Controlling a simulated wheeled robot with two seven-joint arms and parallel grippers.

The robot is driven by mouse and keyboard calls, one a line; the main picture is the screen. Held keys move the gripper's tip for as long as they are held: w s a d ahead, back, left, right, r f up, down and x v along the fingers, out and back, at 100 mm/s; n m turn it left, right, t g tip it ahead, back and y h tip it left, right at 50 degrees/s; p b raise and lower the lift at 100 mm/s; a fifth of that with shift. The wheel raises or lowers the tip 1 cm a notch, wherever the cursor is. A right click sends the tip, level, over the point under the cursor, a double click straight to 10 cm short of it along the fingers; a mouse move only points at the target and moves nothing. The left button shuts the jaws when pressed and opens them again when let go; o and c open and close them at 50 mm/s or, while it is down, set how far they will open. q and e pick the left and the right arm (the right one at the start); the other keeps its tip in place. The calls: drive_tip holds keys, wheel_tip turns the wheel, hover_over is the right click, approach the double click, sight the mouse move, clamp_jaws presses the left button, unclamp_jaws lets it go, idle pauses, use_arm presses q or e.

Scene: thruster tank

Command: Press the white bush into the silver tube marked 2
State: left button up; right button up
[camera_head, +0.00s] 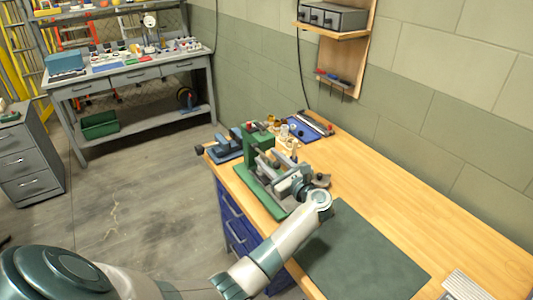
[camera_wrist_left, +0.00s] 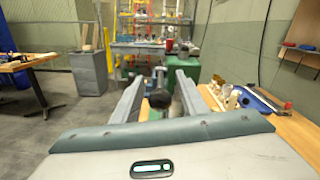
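My left gripper (camera_head: 272,164) is in front of the green press (camera_head: 256,140), over its green base, its fingers pointing toward the back of the bench. In the left wrist view the two fingers (camera_wrist_left: 158,80) stand wide apart, so it is open. A dark round part (camera_wrist_left: 160,98) shows between them; I cannot tell whether it is part of the press. Small cream and brass-coloured pieces (camera_head: 284,131) stand behind the press and also show right of the fingers in the wrist view (camera_wrist_left: 227,97). I cannot make out which is the white bush or the silver tube marked 2. My right gripper is not in view.
A blue tray (camera_head: 303,129) lies at the back of the wooden bench (camera_head: 385,200). A dark green mat (camera_head: 360,258) lies in front. A wall shelf (camera_head: 335,30) hangs above.

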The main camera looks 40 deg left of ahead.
use_arm(q)
drive_tip(key=shift+x, duration=1)
drive_tip(key=shift+c, duration=0.6)
clamp_jaws()
drive_tip(key=shift+f, duration=0.15)
